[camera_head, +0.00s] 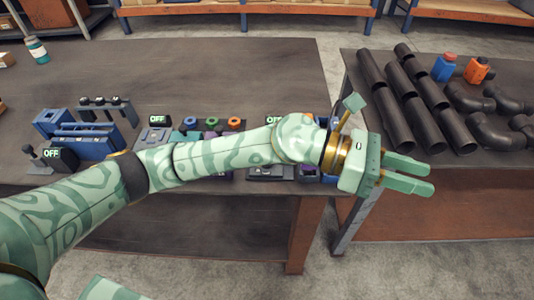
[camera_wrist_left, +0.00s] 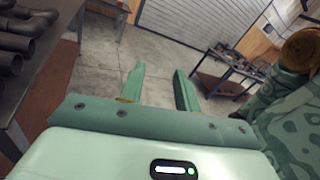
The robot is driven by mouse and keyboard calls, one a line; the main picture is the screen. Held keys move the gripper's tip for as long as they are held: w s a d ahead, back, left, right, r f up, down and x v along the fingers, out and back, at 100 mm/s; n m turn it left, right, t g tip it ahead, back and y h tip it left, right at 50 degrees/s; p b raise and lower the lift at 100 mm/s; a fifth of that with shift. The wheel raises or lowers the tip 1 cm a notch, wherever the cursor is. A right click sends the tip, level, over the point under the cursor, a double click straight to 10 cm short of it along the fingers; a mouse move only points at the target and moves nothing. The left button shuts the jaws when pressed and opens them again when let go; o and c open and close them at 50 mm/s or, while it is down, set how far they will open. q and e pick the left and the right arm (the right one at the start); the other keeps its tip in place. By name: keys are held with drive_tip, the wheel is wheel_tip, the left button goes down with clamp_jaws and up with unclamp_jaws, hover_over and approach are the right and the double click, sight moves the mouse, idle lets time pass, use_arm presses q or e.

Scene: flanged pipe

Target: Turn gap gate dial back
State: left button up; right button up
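My left gripper (camera_head: 430,179) is open and empty, with its two pale green fingers apart. It hangs over the gap to the right of the dark workbench (camera_head: 190,75). In the left wrist view the open fingers (camera_wrist_left: 159,70) have only floor and a distant table beyond them. I cannot tell which part is the gap gate dial; the arm hides part of the bench's front panels. My right gripper is not in view.
Blue fixtures (camera_head: 85,140) and small black "OFF" displays (camera_head: 157,119) stand along the bench front. A second table at right holds black pipes (camera_head: 385,100), elbow fittings (camera_head: 495,130), a blue bottle (camera_head: 444,68) and an orange one (camera_head: 478,70). The bench's back half is mostly clear.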

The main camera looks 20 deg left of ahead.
use_arm(q)
drive_tip(key=w+a+f+m+y, duration=0.4)
drive_tip(key=a+y, duration=0.2)
drive_tip(key=a, duration=0.1)
drive_tip(key=w+a+f+m+y, duration=0.3)
drive_tip(key=w+a+y, duration=0.1)
drive_tip(key=a+y, duration=0.35)
drive_tip(key=w+a+r+t+y, duration=0.1)
drive_tip(key=w+a+r+y, duration=0.15)
drive_tip(key=a, duration=0.35)
drive_tip(key=w+a+r+y, duration=0.1)
drive_tip(key=w+a+y, duration=0.15)
drive_tip(key=a, duration=0.45)
drive_tip(key=shift+n+h, duration=0.3)
drive_tip(key=shift+h, duration=0.05)
wheel_tip(320, 180, down, 16)
drive_tip(key=b, duration=0.3)
drive_tip(key=shift+d+r+b, duration=0.1)
drive_tip(key=shift+d+b, duration=0.05)
drive_tip(key=shift+b, duration=0.2)
drive_tip(key=shift+c, duration=0.3)
clamp_jaws()
